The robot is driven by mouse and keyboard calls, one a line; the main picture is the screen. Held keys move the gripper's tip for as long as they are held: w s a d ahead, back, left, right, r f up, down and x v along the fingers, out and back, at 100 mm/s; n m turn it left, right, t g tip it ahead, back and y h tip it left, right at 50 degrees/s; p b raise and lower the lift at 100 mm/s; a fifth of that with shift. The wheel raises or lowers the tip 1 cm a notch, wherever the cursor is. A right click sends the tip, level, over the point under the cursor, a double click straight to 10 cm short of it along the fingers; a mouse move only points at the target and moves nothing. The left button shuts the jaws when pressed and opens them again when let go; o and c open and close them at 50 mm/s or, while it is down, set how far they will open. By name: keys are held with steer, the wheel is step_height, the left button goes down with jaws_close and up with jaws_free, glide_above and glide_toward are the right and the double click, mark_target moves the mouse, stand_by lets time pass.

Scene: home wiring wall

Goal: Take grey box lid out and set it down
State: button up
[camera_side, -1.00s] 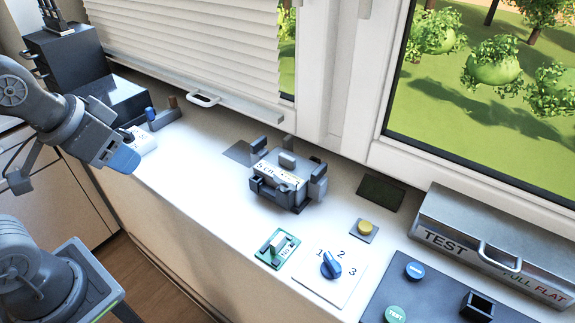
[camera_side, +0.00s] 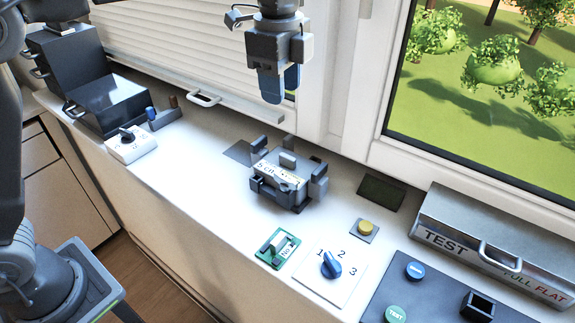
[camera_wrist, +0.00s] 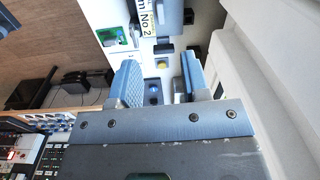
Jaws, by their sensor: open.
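A grey box (camera_side: 278,186) with a white label sits in a dark fixture with upright posts in the middle of the sill. A small light grey block (camera_side: 287,160) stands up on its top, perhaps the grip of the lid; I cannot clearly tell lid from box. In the wrist view part of a grey body with a label (camera_wrist: 148,18) shows at the top edge. My gripper (camera_side: 281,88) hangs above and behind the box, blue fingers pointing down, well clear of it. The fingers are apart and empty, as the wrist view (camera_wrist: 161,80) also shows.
A blue rotary knob (camera_side: 331,265), a green board (camera_side: 277,248) and a yellow button (camera_side: 366,228) lie in front and to the right. A metal TEST case (camera_side: 495,240) stands at right, black boxes (camera_side: 108,100) at left. Window and blind rise behind.

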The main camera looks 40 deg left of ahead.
steer(key=w+d+m, duration=0.1)
glide_above(288, 156)
step_height(288, 156, down, 9)
steer(key=shift+w+d+f, duration=0.1)
steer(key=shift+w+d, duration=0.05)
steer(key=shift+s+f, duration=0.15)
steer(key=shift+f, duration=1.2)
steer(key=shift+s+f, duration=0.1)
steer(key=shift+f, duration=1.25)
steer(key=shift+c, duration=0.2)
jaws_close()
